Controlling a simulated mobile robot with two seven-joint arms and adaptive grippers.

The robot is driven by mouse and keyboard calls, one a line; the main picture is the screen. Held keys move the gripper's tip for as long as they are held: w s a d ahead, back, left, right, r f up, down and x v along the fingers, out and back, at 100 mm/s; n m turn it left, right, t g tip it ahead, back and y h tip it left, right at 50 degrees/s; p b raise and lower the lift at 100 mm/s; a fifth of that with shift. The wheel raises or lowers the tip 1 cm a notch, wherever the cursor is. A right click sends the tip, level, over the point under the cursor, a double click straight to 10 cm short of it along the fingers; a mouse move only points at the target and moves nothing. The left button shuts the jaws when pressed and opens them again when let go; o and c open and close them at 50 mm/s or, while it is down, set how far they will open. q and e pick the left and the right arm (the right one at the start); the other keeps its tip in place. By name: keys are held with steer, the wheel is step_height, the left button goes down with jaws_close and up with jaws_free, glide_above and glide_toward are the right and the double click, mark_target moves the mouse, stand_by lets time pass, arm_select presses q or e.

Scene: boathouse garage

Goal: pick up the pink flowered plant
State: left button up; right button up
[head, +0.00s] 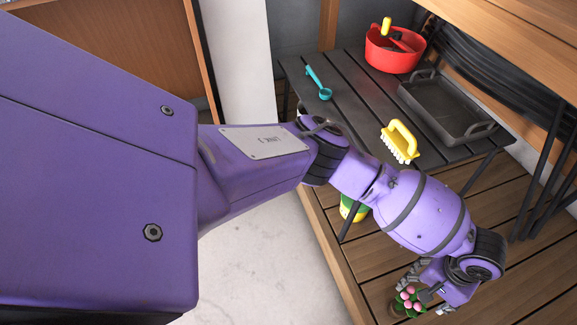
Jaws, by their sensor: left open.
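The pink flowered plant (411,298) stands low on the wooden deck near the bottom of the head view, with pink blooms and green leaves. My left arm reaches in from the left and across the view. My left gripper (422,293) is at the plant, with its open fingers on either side of it or just above. Whether the fingers touch the plant cannot be told. Part of the plant is hidden by the gripper. My right gripper is not in view.
A dark slatted table (352,83) holds a red bucket (391,62), a black tray (437,118), a yellow brush (400,139) and a teal scoop (318,82). A yellow and green pot (350,209) is partly behind my arm. Pale floor (270,265) is clear at left.

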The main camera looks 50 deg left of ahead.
mark_target(415, 298)
arm_select(q)
step_height(415, 298, down, 7)
steer(key=b, duration=0.4)
steer(key=shift+a+f+b, duration=0.1)
steer(key=shift+f+b, duration=0.05)
steer(key=shift+b, duration=0.2)
steer(key=shift+f, duration=0.25)
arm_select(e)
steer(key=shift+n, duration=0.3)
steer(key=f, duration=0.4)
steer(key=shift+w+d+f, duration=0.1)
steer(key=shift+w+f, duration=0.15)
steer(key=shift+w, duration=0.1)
arm_select(q)
jaws_close()
steer(key=shift+r, duration=0.1)
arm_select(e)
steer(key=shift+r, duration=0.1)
